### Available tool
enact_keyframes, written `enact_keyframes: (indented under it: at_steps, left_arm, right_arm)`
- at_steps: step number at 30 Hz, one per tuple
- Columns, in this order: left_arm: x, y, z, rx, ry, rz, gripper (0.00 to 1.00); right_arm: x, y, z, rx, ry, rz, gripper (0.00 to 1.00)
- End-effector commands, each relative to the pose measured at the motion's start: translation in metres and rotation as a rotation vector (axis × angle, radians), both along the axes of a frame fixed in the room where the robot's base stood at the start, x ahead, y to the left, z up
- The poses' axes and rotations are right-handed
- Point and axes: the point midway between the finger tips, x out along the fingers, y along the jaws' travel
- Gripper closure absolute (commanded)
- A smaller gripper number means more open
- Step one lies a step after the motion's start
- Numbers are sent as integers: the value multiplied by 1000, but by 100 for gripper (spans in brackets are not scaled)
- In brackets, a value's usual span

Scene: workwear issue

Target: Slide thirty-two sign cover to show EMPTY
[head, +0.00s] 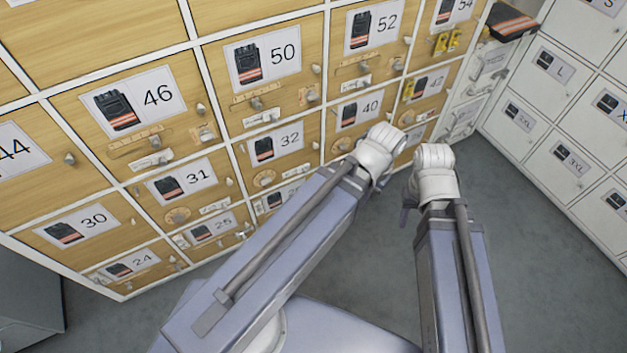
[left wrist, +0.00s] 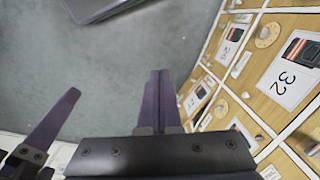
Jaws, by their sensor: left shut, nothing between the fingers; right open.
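Locker door 32 (head: 276,147) is a wood-grain door with a vest picture. Under its label are a round tan dial (head: 264,180) and a small white sign strip (head: 297,172), whose wording is too small to read. In the left wrist view, door 32 (left wrist: 288,80) is at the right, with its dial (left wrist: 267,35) and strip (left wrist: 241,64). My left gripper (left wrist: 160,75) is shut and empty, apart from the doors; my arm hides its fingers in the head view. My right gripper (head: 405,207) is open and empty, right of the left wrist, its fingers mostly hidden.
Similar doors surround it: 31 (head: 190,181) to the left, 50 (head: 275,60) above, 40 (head: 361,110) to the right. White lockers (head: 560,130) stand at the right. Grey floor (head: 510,270) is clear. A grey box (head: 28,300) stands at the lower left.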

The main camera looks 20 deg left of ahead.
Motion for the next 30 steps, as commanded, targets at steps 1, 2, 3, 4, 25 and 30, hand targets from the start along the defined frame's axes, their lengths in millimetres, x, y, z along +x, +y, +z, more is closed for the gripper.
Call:
enact_keyframes:
  at_steps: [1,2,3,4,25,30]
  left_arm:
    - [3,5,-40,-5,-4,15,100]
    - [5,7,-51,-8,-6,23,100]
    - [7,10,-65,-12,-10,33,100]
    - [9,13,-76,-14,-13,41,100]
    - [50,78,-309,-19,-85,226,100]
    - [72,99,-346,64,-118,279,100]
  right_arm:
    - [0,0,-40,0,0,0,51]
    - [0,0,-51,0,-1,0,51]
    - [0,0,-65,-1,-1,1,51]
    - [0,0,-75,-1,-1,1,51]
    - [1,0,-309,-1,-4,4,51]
    - [1,0,-348,-1,-4,5,51]
